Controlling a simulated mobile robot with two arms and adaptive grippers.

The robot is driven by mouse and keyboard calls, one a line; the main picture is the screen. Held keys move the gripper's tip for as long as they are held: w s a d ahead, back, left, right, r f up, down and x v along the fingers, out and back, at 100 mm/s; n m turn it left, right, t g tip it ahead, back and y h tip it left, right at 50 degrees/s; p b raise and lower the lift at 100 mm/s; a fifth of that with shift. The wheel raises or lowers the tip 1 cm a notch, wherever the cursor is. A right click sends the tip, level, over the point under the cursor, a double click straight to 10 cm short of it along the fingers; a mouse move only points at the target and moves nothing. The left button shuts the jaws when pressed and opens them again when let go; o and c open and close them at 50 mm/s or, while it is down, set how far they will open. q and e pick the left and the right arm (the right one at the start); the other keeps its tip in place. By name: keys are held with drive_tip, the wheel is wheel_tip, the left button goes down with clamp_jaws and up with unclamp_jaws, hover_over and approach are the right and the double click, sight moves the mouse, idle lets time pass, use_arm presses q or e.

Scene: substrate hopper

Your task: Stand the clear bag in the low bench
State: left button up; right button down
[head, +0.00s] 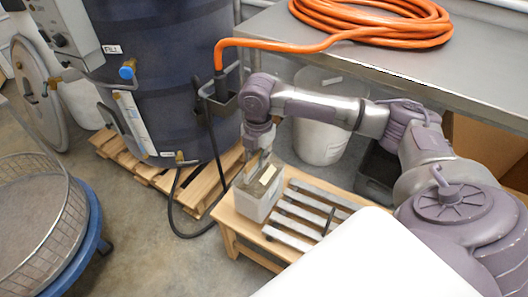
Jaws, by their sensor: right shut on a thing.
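The clear bag (252,204) looks greyish and boxy, with a pale label near its top. It is upright at the left end of the low bench (231,222), a wooden frame with grey metal slats. I cannot tell whether its base rests on the bench. My right gripper (263,160) reaches down from above and is shut on the bag's top. The fingers hide part of that top edge. My left gripper is not in view.
A dark blue drum (165,80) stands on a wooden pallet (150,172) at left. A metal table (460,65) with a coiled orange hose (400,30) is behind the bench. A white bucket (318,135) sits beneath it. A mesh sieve (40,215) is at lower left. The slats' right part is bare.

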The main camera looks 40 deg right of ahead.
drive_tip(key=w, duration=0.1)
drive_tip(key=w+d+f, duration=0.1)
drive_tip(key=w, duration=0.1)
drive_tip(key=shift+w+d+f+b, duration=0.15)
drive_tip(key=shift+f+b, duration=0.15)
drive_tip(key=shift+f, duration=0.1)
wheel_tip(320, 180, down, 4)
drive_tip(key=shift+r+b, duration=0.2)
drive_tip(key=shift+b, duration=0.25)
drive_tip(key=shift+f, duration=0.2)
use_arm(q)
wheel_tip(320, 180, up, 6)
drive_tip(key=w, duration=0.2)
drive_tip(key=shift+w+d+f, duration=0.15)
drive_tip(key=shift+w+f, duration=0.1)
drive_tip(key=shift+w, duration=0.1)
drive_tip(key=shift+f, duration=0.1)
use_arm(e)
drive_tip(key=c, duration=1.2)
unclamp_jaws()
drive_tip(key=shift+s+f, duration=0.1)
drive_tip(key=shift+s, duration=0.1)
